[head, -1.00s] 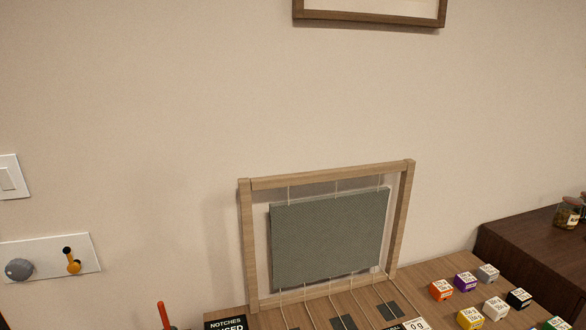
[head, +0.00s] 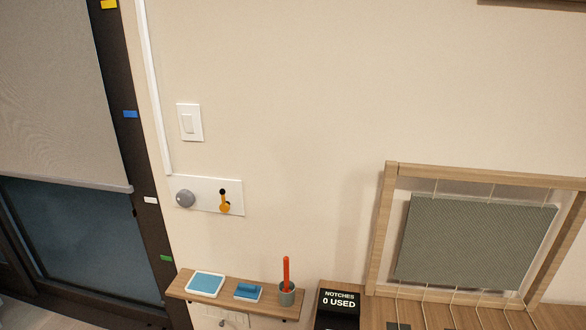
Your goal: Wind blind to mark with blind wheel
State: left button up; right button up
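The blind (head: 58,95) is a grey-beige fabric sheet covering the upper part of the window at the left of the head view. Its bottom bar (head: 70,184) hangs between the blue mark (head: 130,114) and the white mark (head: 150,200) on the dark frame, a little above the white one. A yellow mark (head: 109,4) is higher and a green mark (head: 166,258) lower. A grey round knob (head: 185,198), possibly the blind wheel, sits on a white wall plate (head: 208,184) beside a yellow-orange lever (head: 224,203). Neither of my grippers is in view.
A small wooden shelf (head: 232,291) below the plate holds two blue-and-white items and a grey cup (head: 286,294) with a red stick. A wood-framed grey panel (head: 475,240) stands at the right. A black notches sign (head: 338,307) reads 0 used. A light switch (head: 189,122) is above the plate.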

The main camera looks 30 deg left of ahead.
aim_at(186, 199)
jog(key=k+u, duration=0.1)
jog(key=u, duration=1.5)
